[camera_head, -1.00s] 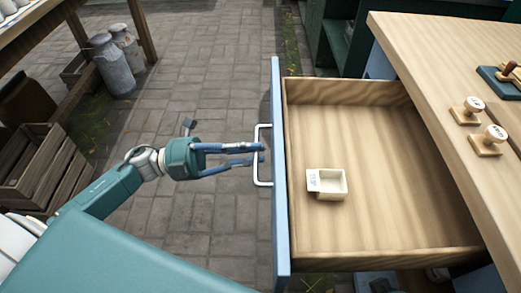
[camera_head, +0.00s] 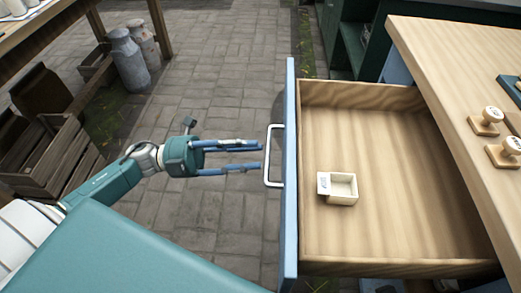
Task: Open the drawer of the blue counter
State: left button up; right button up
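The drawer (camera_head: 390,235) of the blue counter is pulled far out, and its wooden inside shows. Its blue front (camera_head: 290,225) stands edge-on to me and bears a white bar handle (camera_head: 269,158). A small cream box (camera_head: 342,188) with a label sits on the drawer floor. My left gripper (camera_head: 261,157) points at the handle from the left. Its two blue fingers are spread apart with nothing between them, and their tips are close to the handle; I cannot tell whether they touch it. My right gripper is not in view.
The counter's wooden top (camera_head: 440,70) at the right holds several wooden stamps, one of them (camera_head: 487,120) near its edge. Wooden crates (camera_head: 55,155) and milk cans (camera_head: 127,58) stand at the left. The paved floor (camera_head: 225,70) between is clear.

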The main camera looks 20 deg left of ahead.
pick_arm(q)
jog(key=v, duration=0.8)
jog(key=shift+a, duration=0.3)
jog(key=shift+s, duration=0.1)
